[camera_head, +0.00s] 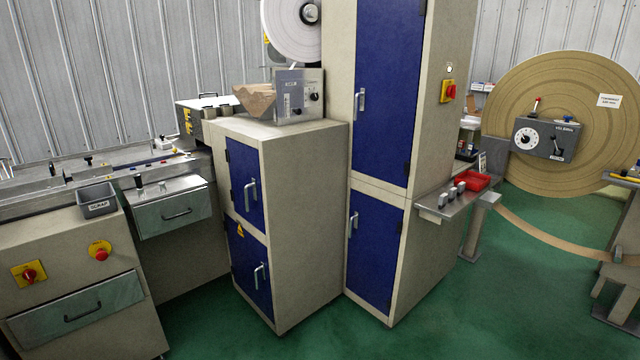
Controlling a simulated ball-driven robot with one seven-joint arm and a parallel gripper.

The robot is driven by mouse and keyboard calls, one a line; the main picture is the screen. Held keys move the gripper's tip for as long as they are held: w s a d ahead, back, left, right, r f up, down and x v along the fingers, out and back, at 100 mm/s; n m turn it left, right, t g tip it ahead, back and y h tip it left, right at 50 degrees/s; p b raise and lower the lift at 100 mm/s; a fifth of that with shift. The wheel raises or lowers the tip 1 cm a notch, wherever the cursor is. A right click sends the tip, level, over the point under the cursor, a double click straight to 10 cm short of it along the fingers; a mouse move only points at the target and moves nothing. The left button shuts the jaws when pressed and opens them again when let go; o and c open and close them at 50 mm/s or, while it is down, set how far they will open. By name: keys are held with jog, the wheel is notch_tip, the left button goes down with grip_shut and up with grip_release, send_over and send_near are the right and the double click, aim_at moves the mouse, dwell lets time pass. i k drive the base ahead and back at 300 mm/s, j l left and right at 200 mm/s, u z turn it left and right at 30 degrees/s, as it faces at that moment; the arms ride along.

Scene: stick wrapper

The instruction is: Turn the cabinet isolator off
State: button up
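A red rotary handle on a yellow plate, which looks like the cabinet isolator (448,91), is on the right side wall of the tall cabinet (437,45). A small round white lamp or button sits just above it. The handle is too small to tell its position. A second red switch on a yellow plate (29,274) is on the front of the left machine, with a red stop button on a yellow round (100,251) to its right. My gripper is not in view.
A shelf (440,207) with a red tray (464,181) juts out below the isolator. A shorter cabinet (300,190) stands left of the tall one. A large brown reel (600,110) stands at right. Green floor (480,310) is clear in the right foreground.

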aim_at(451, 90)
jog(key=i+j+z, duration=0.25)
jog(key=i, duration=0.3)
jog(key=i+j+z, duration=0.25)
jog(key=i, duration=0.25)
jog(key=i+j+z, duration=0.25)
jog(key=i+j, duration=0.15)
jog(key=i, duration=0.1)
